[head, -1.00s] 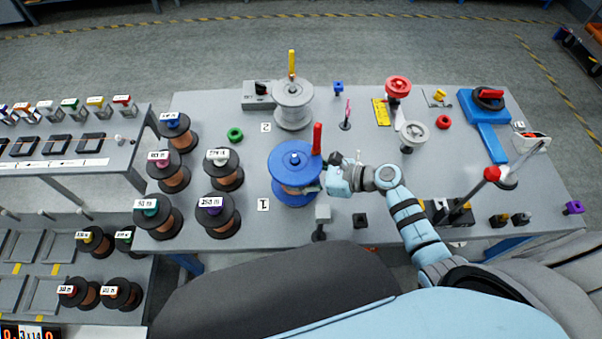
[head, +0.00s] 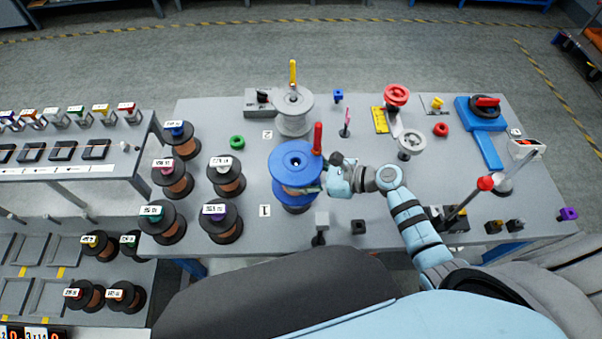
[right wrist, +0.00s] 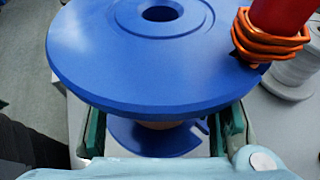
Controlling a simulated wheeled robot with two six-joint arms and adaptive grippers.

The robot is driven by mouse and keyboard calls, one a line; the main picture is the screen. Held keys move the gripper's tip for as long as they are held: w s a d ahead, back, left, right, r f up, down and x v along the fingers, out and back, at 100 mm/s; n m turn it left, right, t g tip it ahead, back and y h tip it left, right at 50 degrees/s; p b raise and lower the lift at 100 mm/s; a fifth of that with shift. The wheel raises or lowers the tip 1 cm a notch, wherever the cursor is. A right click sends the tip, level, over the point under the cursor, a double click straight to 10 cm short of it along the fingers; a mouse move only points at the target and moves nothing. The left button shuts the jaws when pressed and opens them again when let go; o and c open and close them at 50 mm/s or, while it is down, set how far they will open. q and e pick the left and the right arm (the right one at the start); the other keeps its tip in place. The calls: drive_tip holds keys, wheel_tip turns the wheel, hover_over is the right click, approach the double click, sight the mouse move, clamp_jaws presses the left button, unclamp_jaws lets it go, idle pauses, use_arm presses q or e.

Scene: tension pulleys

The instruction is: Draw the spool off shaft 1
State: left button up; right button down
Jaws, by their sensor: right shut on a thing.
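The blue spool (head: 296,157) is at the station with label 1 (head: 265,211), its wide top flange facing up. Its centre hole looks empty in the right wrist view (right wrist: 163,14), with no shaft tip standing out of it. Whether shaft 1 is still inside the spool is hidden. My right gripper (head: 318,190) reaches in from the right and is shut on the spool below the top flange. In the right wrist view, its green-padded fingers (right wrist: 160,130) lie on both sides of the spool's core, above the lower flange. My left gripper is not in view.
A red handle (head: 318,138) stands close to the spool's right edge, with orange coils around it in the wrist view. A grey spool (head: 294,114) stands behind at label 2. Several copper spools (head: 226,178) stand to the left.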

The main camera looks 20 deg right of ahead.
sight(308, 167)
drive_tip(key=shift+r, duration=0.15)
drive_tip(key=shift+r+p, duration=1.35)
drive_tip(key=shift+r, duration=0.4)
drive_tip(key=shift+r+p, duration=1.35)
drive_tip(key=shift+r, duration=0.4)
drive_tip(key=shift+r+p, duration=0.8)
drive_tip(key=shift+r, duration=0.95)
